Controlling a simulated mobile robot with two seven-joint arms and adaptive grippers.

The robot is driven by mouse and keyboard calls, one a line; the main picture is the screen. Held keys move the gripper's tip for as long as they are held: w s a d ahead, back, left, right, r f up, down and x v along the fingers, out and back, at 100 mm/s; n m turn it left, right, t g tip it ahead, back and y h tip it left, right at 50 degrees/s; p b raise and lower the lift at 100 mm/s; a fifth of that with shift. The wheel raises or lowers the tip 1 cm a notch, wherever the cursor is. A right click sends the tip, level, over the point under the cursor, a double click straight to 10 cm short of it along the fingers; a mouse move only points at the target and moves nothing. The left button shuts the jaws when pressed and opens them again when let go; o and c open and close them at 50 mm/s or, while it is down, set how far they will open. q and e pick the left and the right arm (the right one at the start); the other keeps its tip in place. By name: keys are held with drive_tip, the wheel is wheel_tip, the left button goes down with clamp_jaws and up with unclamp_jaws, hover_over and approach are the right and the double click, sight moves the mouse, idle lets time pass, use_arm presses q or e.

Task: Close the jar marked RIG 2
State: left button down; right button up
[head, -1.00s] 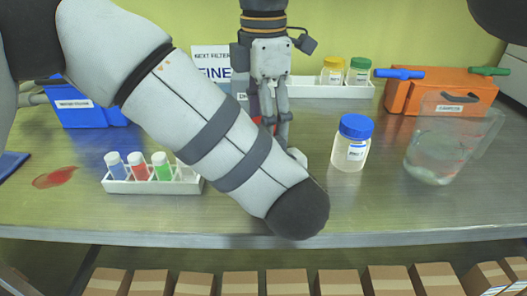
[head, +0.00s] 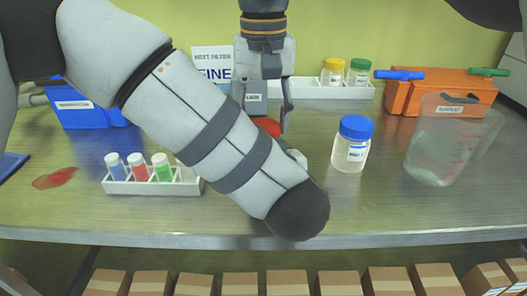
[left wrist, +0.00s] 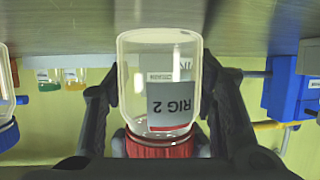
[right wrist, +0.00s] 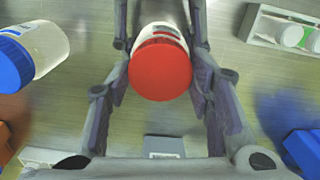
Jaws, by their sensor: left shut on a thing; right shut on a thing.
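The clear jar marked RIG 2 (left wrist: 185,95) fills the middle of the left wrist view, where it appears upside down with its label readable. My left gripper (left wrist: 160,100) is shut on the jar, one finger on each side. The red lid (left wrist: 162,146) sits at the jar's mouth; I cannot tell how tight it is. In the right wrist view the red lid (right wrist: 160,70) lies between the fingers of my right gripper (right wrist: 160,75), which is shut on it. In the head view the right gripper (head: 268,105) is above the lid (head: 267,126), and my left forearm hides most of the jar.
A blue-lidded jar (head: 351,145) stands to the right, near a clear beaker (head: 437,150). A vial rack (head: 155,188) is at front left. Behind are an orange box (head: 430,95), a blue box (head: 90,115) and a white tray (head: 315,91) with two jars.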

drive_tip(key=o, duration=1.4)
drive_tip(key=shift+c, duration=0.2)
wheel_tip(320, 180, up, 7)
drive_tip(key=shift+r, duration=0.2)
use_arm(q)
drive_tip(key=c, duration=0.6)
unclamp_jaws()
